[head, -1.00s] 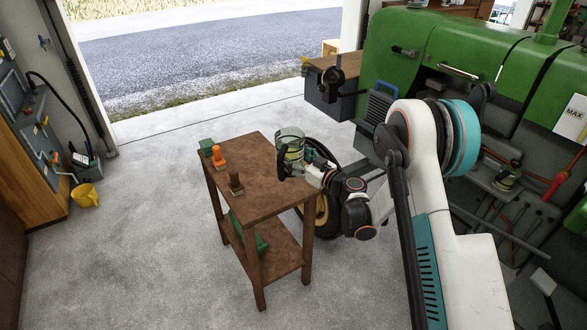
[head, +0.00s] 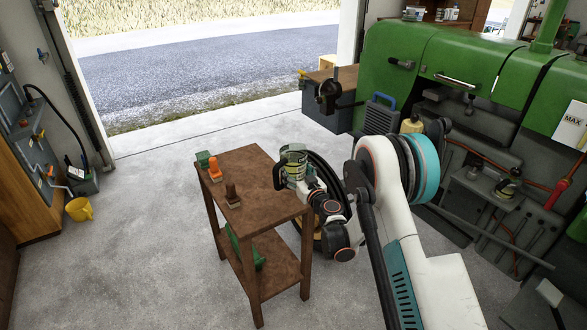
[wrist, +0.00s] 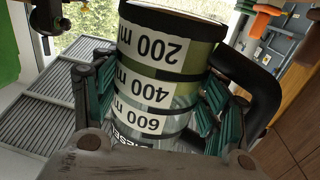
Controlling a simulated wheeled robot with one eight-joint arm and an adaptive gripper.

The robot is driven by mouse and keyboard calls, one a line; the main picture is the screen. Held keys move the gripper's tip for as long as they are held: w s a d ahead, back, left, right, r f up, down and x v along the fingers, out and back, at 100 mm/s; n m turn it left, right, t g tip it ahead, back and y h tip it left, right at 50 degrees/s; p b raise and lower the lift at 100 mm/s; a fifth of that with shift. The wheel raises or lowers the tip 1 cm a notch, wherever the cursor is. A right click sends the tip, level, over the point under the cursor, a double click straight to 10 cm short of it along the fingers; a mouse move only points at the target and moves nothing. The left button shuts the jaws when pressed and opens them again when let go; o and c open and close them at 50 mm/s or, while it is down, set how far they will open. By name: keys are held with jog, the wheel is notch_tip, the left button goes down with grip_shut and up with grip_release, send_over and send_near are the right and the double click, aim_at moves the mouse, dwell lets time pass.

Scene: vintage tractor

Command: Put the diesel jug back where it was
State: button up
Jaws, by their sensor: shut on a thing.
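The diesel jug (head: 293,160) is a clear measuring jug with a dark rim and handle. In the wrist view the jug (wrist: 165,70) fills the middle, with white bands reading 200, 400 and 600 ml and part of the word DIESEL. It is tilted in that picture. My gripper (wrist: 158,102) is shut on it, with teal-padded fingers on both sides. In the head view the jug is at the right back edge of the small brown table (head: 250,190). I cannot tell whether it touches the tabletop.
Green (head: 203,158), orange (head: 215,171) and brown (head: 233,194) items stand along the table's left side. The green tractor (head: 450,50) is at right. A yellow bucket (head: 79,209) is on the floor at left; the floor between is clear.

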jog(key=shift+f+b, duration=1.1)
jog(key=shift+f, duration=2.25)
jog(key=shift+f, duration=0.5)
jog(key=o, duration=1.6)
